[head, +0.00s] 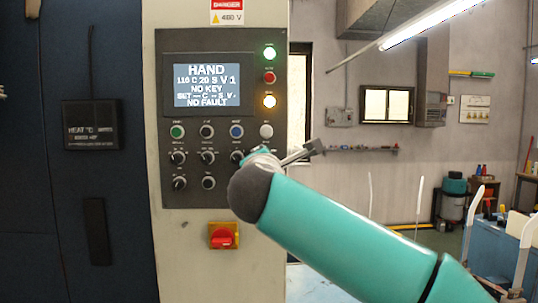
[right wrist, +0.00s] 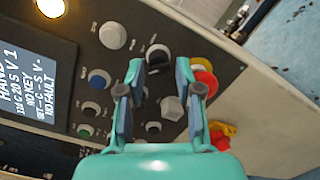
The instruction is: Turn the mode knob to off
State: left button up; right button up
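The control panel (head: 222,125) carries buttons and rotary knobs; its screen (head: 206,85) reads HAND and NO FAULT. The knob labels are too small to read, so I cannot tell for certain which is the mode knob. My right gripper (right wrist: 159,70) is open, its two fingers apart. A black knob (right wrist: 158,57) with a pale mark shows between the fingertips, below the white button (right wrist: 113,35). I cannot tell whether the fingers touch it. In the head view my right arm hides this knob. My left gripper is out of view.
A grey knob (right wrist: 172,108) and a red emergency button with a yellow collar (right wrist: 204,76) sit close to the right gripper's fingers. A red rotary switch on a yellow plate (head: 223,236) is below the panel. A blue bench (head: 492,245) stands at right.

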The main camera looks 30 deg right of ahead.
jog(key=shift+w+d, duration=0.35)
jog(key=shift+w, duration=0.2)
